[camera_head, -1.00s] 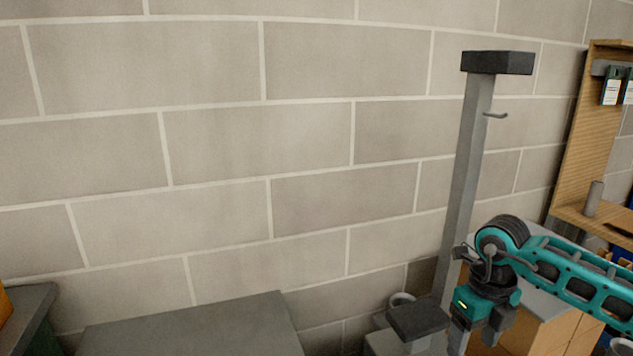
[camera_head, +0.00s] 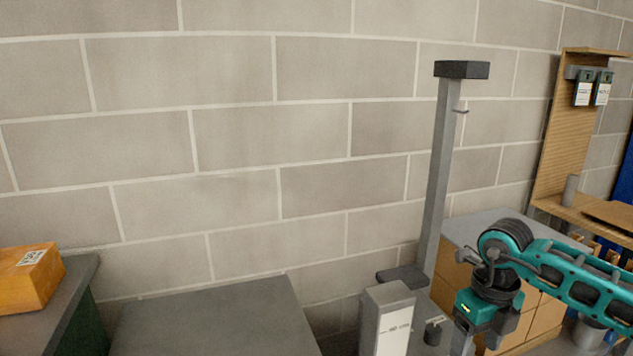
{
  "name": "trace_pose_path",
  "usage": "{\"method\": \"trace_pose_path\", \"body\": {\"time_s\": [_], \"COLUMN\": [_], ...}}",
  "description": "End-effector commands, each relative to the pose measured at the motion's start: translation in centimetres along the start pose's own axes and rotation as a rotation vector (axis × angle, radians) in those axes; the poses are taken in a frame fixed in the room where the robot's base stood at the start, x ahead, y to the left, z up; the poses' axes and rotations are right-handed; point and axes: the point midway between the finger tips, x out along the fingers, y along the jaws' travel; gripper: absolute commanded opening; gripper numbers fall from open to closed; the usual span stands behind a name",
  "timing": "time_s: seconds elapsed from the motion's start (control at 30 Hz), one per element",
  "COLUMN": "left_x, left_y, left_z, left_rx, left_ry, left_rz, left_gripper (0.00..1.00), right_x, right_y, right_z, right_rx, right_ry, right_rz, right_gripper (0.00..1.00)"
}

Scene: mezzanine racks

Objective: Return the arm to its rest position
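My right arm (camera_head: 575,274), teal and black, comes in from the right edge, bent at a dark round joint. Its wrist and gripper (camera_head: 475,338) hang down at the bottom of the view, in front of a wooden cabinet and beside a grey post. The fingers are partly cut off by the lower edge, so I cannot tell whether they are open or shut. No held thing is seen. My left arm and gripper are not in view.
A grey post (camera_head: 438,180) with a dark top stands near the arm. A labelled pale box (camera_head: 388,322) is at its foot. A wooden cabinet (camera_head: 535,318) stands behind the arm. A grey surface (camera_head: 205,318) is bare; an orange box (camera_head: 28,278) sits at left. A block wall (camera_head: 230,145) closes the back.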

Motion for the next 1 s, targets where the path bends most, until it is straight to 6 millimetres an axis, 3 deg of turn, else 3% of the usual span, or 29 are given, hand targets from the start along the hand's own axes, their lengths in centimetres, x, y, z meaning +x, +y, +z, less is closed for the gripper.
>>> {"method": "trace_pose_path", "body": {"time_s": [0.03,0.17,0.2,0.3,0.47,0.6,0.7,0.83,1.0], "left_x": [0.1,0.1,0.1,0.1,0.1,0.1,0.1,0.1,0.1], "left_y": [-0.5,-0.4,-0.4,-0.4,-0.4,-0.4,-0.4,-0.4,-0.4], "left_z": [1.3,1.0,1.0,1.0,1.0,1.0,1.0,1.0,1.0], "left_rx": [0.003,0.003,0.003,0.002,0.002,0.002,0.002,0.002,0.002], "left_ry": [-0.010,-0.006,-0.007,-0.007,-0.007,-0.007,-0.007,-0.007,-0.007], "left_rz": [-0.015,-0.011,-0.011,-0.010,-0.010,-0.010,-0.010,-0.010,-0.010], "left_gripper": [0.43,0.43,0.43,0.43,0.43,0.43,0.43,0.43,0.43], "right_x": [-0.1,-0.6,-0.1,2.3,4.3,4.8,4.3,3.3,3.5], "right_y": [-1.3,-6.8,-7.0,-2.6,3.1,8.1,10.8,11.9,9.7], "right_z": [-0.5,-3.2,-3.7,-3.4,-3.5,-3.6,-3.5,-3.2,-3.3], "right_rx": [0.025,0.128,0.135,0.098,0.108,0.190,0.311,0.541,0.944], "right_ry": [0.003,0.020,0.021,-0.018,-0.096,-0.185,-0.263,-0.364,-0.479], "right_rz": [-0.013,-0.067,-0.049,0.135,0.421,0.711,0.925,1.155,1.337], "right_gripper": [0.67,0.67,0.67,0.67,0.67,0.67,0.67,0.67,0.67]}}
